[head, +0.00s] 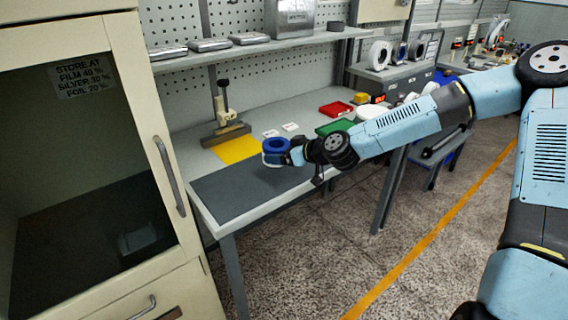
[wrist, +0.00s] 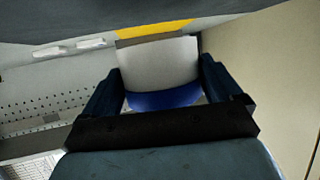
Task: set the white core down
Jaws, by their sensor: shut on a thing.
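The white core (wrist: 160,62) shows between my fingers in the wrist view, with a blue band (wrist: 165,97) at its end nearer the palm. In the head view the blue part (head: 276,146) is a ring on top, with a little of the white core (head: 271,161) below it. My gripper (wrist: 162,88) is shut on the core, one finger on each side. It also shows in the head view (head: 289,156). The core is upright over the dark grey mat (head: 245,188), near its back edge. I cannot tell whether its base touches the mat.
A yellow mat (head: 236,149) lies behind the grey mat, with a stand (head: 224,118) at its back. Two small white cards (head: 280,130), a green tray (head: 333,127) and a red tray (head: 337,108) are farther along the bench. A cream cabinet (head: 158,120) stands at left. The grey mat's front is clear.

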